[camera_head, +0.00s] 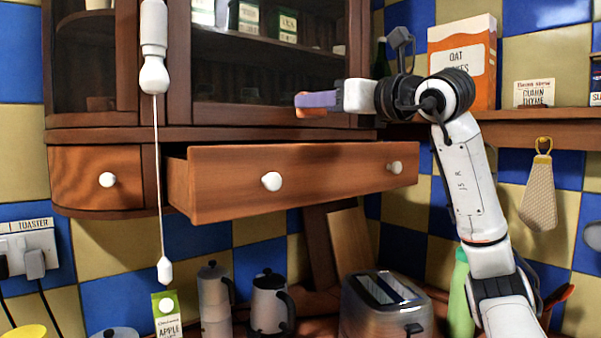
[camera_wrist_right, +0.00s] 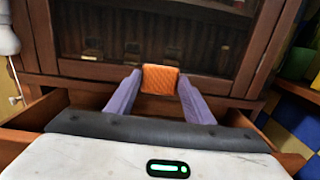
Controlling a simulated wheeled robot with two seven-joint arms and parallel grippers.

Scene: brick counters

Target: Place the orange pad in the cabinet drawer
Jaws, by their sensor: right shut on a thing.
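The orange pad (camera_wrist_right: 161,79) is held between the two purple fingers of my right gripper (camera_wrist_right: 160,90) in the right wrist view. In the head view the right gripper (camera_head: 316,101) reaches in from the right, and a sliver of the orange pad (camera_head: 309,112) shows under its fingers. The gripper is above the wide cabinet drawer (camera_head: 310,180), which is pulled open and has two white knobs. The inside of the drawer is mostly hidden behind its front in the head view. My left gripper is not in view.
Glass cabinet doors (camera_head: 262,70) stand behind the gripper. A small drawer (camera_head: 96,180) at the left is shut. A pull cord (camera_head: 157,160) hangs left of the open drawer. A toaster (camera_head: 385,305) and pots stand below. An oat box (camera_head: 463,55) sits on the right shelf.

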